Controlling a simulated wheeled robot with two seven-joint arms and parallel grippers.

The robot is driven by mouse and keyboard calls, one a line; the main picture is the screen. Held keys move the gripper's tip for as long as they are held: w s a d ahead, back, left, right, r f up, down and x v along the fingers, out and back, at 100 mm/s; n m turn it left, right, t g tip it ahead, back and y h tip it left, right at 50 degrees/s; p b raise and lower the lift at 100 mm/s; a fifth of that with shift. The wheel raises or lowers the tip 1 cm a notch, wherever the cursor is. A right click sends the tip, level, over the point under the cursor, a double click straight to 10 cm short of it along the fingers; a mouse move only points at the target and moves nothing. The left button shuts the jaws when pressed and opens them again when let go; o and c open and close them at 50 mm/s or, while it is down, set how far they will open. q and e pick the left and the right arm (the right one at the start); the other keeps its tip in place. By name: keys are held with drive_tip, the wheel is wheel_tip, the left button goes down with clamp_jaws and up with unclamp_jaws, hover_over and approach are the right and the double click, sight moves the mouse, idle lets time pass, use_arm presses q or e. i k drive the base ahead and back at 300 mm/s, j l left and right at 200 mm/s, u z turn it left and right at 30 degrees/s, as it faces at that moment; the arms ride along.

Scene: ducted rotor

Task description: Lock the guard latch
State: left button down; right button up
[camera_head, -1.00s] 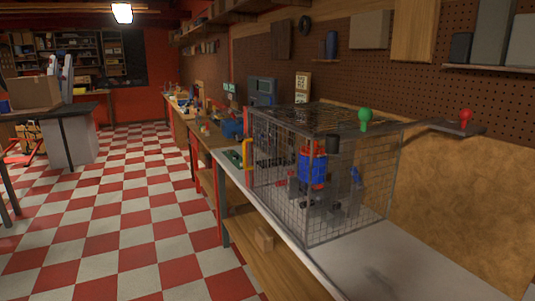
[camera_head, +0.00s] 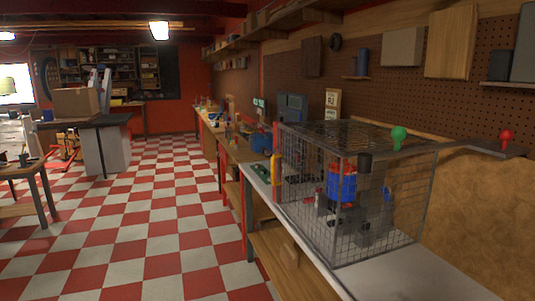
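The wire mesh guard cage (camera_head: 305,215) stands on the workbench at the right of the head view. Through its mesh I see a blue cylinder with red parts (camera_head: 342,182) and grey machine parts (camera_head: 375,228). A yellow upright handle (camera_head: 275,168) is at the cage's left corner. Neither gripper is in view.
The workbench (camera_head: 425,280) runs along the right wall with items further back. A small table (camera_head: 25,180) and a grey cabinet with a dark top (camera_head: 105,150) stand at left. The checkered floor (camera_head: 150,220) between them is clear.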

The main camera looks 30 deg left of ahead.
sight(266, 152)
drive_tip(key=i+j, duration=0.2)
drive_tip(key=j, duration=0.15)
drive_tip(key=i+j+z, duration=0.1)
drive_tip(key=j, duration=0.3)
drive_tip(key=i+j, duration=0.3)
drive_tip(key=i+j+z, duration=0.1)
drive_tip(key=j, duration=0.35)
drive_tip(key=i+j, duration=0.25)
drive_tip(key=j, duration=0.15)
drive_tip(key=i+j+z, duration=0.1)
drive_tip(key=j, duration=0.3)
drive_tip(key=i+j+z, duration=0.1)
drive_tip(key=i+j, duration=0.15)
drive_tip(key=j, duration=0.2)
drive_tip(key=i+j, duration=0.15)
drive_tip(key=j, duration=0.25)
